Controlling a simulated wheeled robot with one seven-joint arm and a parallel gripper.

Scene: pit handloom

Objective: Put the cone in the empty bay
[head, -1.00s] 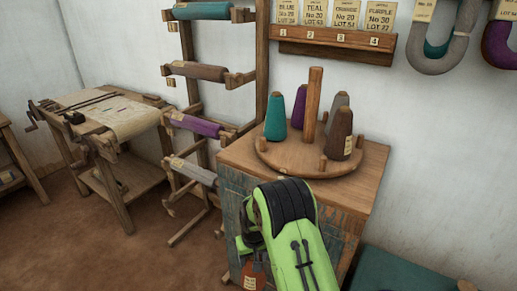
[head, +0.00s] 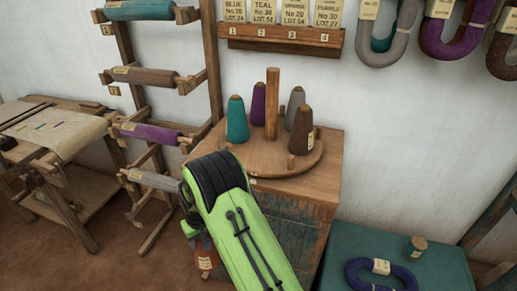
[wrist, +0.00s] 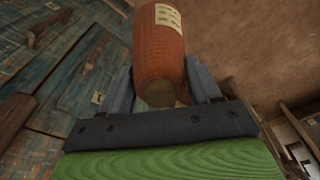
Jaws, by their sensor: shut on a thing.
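My gripper (wrist: 162,92) is shut on an orange cone (wrist: 158,48) with a cream label; its fingers are on both sides in the wrist view. In the head view the orange cone (head: 206,259) hangs low in front of the cabinet, partly hidden by my green arm. A round wooden stand (head: 262,162) with a central post (head: 272,104) sits on the cabinet. It carries a teal cone (head: 236,122), a purple cone (head: 257,105), a grey cone (head: 296,104) and a brown cone (head: 301,132). The stand's front, between teal and brown, shows no cone. My held cone is below the stand's level.
The cabinet (head: 318,188) has worn blue-green sides. A roller rack (head: 215,62) stands at left, beside a table (head: 60,130). A label shelf (head: 282,38) and hanging skeins (head: 388,42) are on the wall. A teal bench (head: 345,240) with a blue skein (head: 382,276) is at lower right.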

